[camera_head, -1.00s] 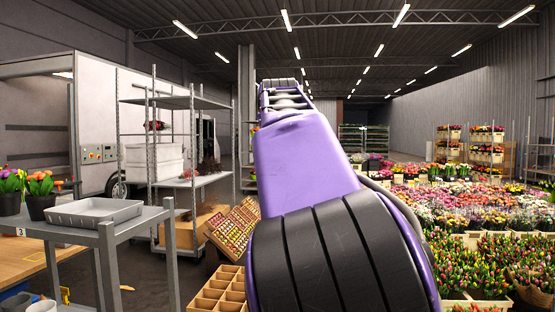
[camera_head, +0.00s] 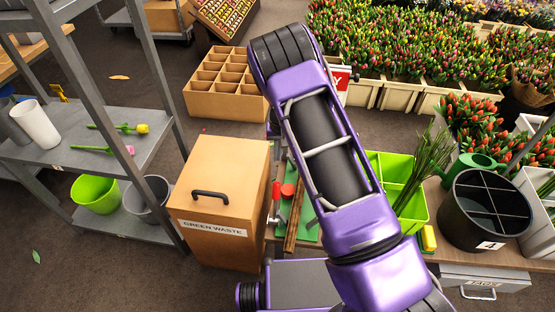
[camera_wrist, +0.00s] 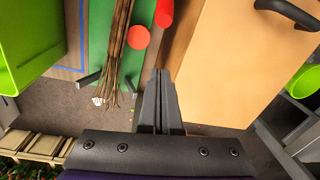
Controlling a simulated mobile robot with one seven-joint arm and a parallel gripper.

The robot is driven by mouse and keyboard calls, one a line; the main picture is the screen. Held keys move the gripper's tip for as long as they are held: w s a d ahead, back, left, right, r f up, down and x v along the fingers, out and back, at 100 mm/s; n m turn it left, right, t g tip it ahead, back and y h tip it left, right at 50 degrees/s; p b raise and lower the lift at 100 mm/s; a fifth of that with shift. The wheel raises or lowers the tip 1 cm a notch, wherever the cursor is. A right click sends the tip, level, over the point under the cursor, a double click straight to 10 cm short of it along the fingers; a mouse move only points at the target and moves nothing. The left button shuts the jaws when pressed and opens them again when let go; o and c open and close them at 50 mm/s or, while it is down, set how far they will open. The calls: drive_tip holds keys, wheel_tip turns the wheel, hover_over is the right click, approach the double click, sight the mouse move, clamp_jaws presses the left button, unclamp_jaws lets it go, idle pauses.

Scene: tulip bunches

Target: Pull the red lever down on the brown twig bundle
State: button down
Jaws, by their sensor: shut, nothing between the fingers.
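The brown twig bundle (camera_head: 293,222) lies on the workbench beside the green waste box; it also shows in the wrist view (camera_wrist: 117,45). The red lever (camera_head: 276,191) stands just left of the bundle, with a grey metal part below it; in the wrist view its red end (camera_wrist: 164,12) is at the top edge. A round red piece (camera_head: 288,190) sits between lever and bundle, also in the wrist view (camera_wrist: 138,37). My gripper (camera_wrist: 159,73) is shut and empty, apart from lever and bundle in the picture. My arm hides it in the head view.
The green waste box (camera_head: 222,190) with a black handle stands directly left of the bundle. A lime green crate (camera_head: 412,208) and a black bucket (camera_head: 487,215) stand at right. A grey shelf (camera_head: 75,150) is at left, with open floor between.

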drive_tip(key=s+f, duration=0.3)
drive_tip(key=f, duration=0.4)
drive_tip(key=shift+s+a+f+b, duration=0.25)
drive_tip(key=shift+s+f+b, duration=0.05)
drive_tip(key=shift+f+b, duration=0.15)
drive_tip(key=shift+s+a+r, duration=0.1)
drive_tip(key=shift+r, duration=0.05)
drive_tip(key=shift+s+r+t, duration=0.15)
drive_tip(key=shift+s+t, duration=0.05)
drive_tip(key=shift+t, duration=0.1)
